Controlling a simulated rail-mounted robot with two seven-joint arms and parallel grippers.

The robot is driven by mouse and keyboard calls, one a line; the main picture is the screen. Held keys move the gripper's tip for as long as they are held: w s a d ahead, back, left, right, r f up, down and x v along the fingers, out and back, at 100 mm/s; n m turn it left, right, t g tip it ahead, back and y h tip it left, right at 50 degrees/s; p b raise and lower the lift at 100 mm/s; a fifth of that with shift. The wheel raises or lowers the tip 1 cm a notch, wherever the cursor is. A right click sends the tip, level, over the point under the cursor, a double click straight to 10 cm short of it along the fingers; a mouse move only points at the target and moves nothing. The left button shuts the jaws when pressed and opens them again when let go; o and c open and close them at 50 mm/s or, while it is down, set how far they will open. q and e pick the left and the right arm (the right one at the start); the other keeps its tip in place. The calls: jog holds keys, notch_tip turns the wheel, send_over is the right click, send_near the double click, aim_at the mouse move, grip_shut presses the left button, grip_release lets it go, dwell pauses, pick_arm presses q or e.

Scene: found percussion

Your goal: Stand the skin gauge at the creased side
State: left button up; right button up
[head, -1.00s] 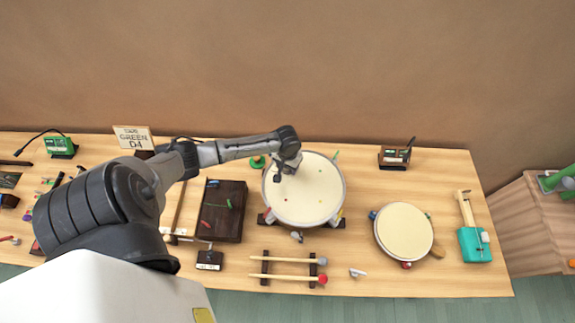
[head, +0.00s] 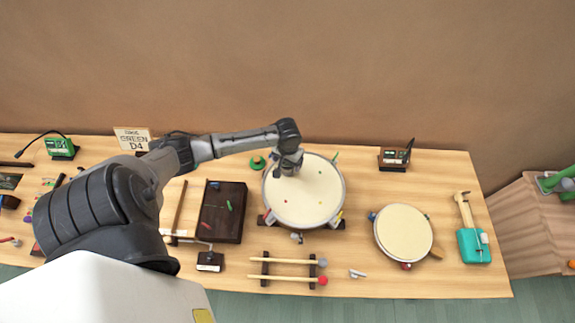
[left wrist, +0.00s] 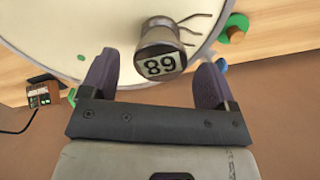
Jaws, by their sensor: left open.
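The skin gauge (left wrist: 160,50) is a small round metal piece with a display reading 89. It stands on the pale skin of the large drum (head: 312,190), close to several dark curved crease lines (left wrist: 200,24) in the left wrist view. My left gripper (left wrist: 156,78) is open, its two dark fingers on either side of the gauge with gaps between. I cannot tell how far above the skin the fingertips are. In the head view my left gripper (head: 287,167) is over the drum's upper left part and hides the gauge. My right gripper is not in view.
Coloured pegs ring the drum, and a green round piece (head: 258,163) lies beside its upper left rim. A smaller drum (head: 403,232) is to the right. A dark box (head: 222,212) is to the left, mallets (head: 285,279) in front, and a small meter (head: 393,158) behind.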

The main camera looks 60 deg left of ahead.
pick_arm(q)
notch_tip(320, 180, up, 6)
jog(key=shift+r, duration=0.25)
jog(key=shift+d+r, duration=0.1)
jog(key=shift+r, duration=0.15)
jog(key=s+d+f+m+t, duration=0.1)
jog(key=s+d+f+m, duration=0.15)
jog(key=s+d, duration=0.45)
jog(key=s+d+f+m+t, duration=0.1)
jog(key=s+d+m, duration=0.25)
jog(key=d, duration=0.75)
jog(key=s+d+r+m+t, duration=0.1)
jog(key=s+d+r+m, duration=0.1)
jog(key=s+d+r, duration=0.4)
jog(key=shift+s+t, duration=0.3)
jog(key=shift+s, duration=0.4)
